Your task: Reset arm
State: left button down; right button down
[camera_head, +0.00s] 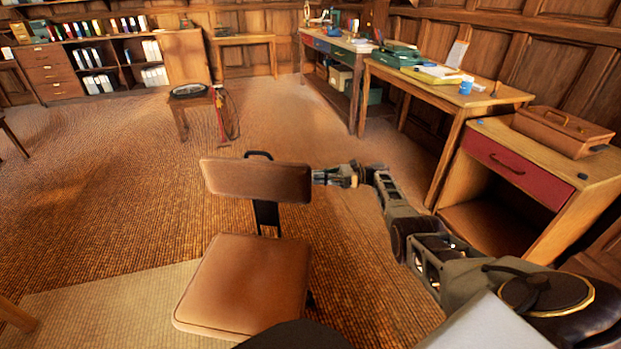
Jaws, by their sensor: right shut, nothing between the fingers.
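My right arm comes in from the lower right and bends up toward the middle of the view. Its gripper (326,177) is shut and empty. It points left, at the right edge of the backrest of a brown chair (240,283). I cannot tell whether the fingertips touch the backrest or sit behind it. My left gripper and left arm are not in the view.
A desk with a red drawer (517,169) and a brown case (563,131) stands at the right. Wooden tables with items line the right wall. A stool (192,110) and a shelf (110,60) are farther back.

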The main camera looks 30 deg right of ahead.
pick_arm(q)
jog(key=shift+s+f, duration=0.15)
pick_arm(e)
jog(key=shift+s+d, duration=0.2)
jog(key=shift+d, duration=0.15)
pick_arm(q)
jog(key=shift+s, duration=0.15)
